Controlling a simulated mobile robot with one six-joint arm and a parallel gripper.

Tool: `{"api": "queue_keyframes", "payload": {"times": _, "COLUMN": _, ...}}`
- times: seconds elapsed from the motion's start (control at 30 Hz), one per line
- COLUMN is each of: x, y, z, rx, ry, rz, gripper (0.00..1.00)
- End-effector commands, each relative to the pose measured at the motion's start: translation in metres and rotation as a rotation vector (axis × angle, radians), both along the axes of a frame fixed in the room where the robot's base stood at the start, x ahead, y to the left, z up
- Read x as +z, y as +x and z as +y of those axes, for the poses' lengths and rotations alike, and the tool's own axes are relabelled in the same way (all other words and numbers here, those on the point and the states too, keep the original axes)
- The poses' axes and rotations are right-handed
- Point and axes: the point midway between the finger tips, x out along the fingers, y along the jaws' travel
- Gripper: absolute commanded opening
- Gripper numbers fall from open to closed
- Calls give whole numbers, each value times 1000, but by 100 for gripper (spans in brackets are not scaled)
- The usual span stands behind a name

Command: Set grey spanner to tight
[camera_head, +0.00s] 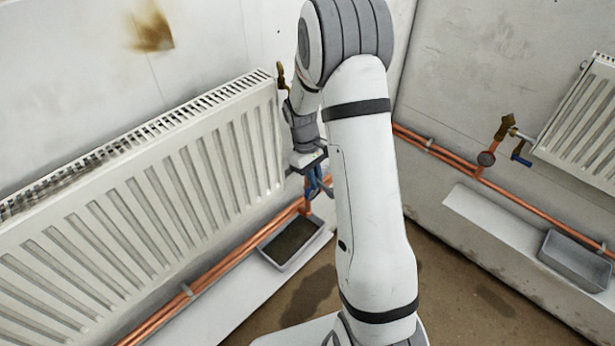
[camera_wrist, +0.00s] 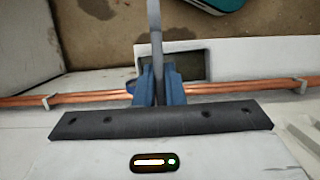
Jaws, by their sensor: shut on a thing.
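The grey spanner (camera_wrist: 154,22) shows in the wrist view as a long grey bar running up from between my blue fingers. My gripper (camera_wrist: 158,84) is shut on it. The spanner's lower end is hidden between the fingers and behind the dark plate of my gripper. In the head view my gripper (camera_head: 316,183) is beside the right end of the left radiator, above the copper pipes, partly covered by my arm. The spanner cannot be made out there. I cannot tell from either view what it is fitted on or which setting it is at.
A left radiator (camera_head: 150,180) and copper pipes (camera_head: 165,312) run along the wall. A dark-bottomed tray (camera_head: 322,236) sits below my gripper.

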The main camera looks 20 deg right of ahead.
Motion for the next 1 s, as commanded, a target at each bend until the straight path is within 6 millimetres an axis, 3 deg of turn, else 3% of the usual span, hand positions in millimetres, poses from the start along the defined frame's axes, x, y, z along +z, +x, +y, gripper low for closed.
{"api": "queue_keyframes", "payload": {"times": 0.33, "x": 1, "y": 0, "z": -6, "rx": -15, "ry": -3, "rz": 2, "gripper": 0}}
{"api": "queue_keyframes", "payload": {"times": 0.37, "x": 1, "y": 1, "z": -6, "rx": -16, "ry": -3, "rz": 1, "gripper": 11}}
{"api": "queue_keyframes", "payload": {"times": 0.6, "x": 0, "y": 0, "z": -8, "rx": -20, "ry": -3, "rz": 2, "gripper": 30}}
{"api": "queue_keyframes", "payload": {"times": 1.0, "x": 7, "y": 0, "z": -7, "rx": -20, "ry": -3, "rz": 2, "gripper": 31}}
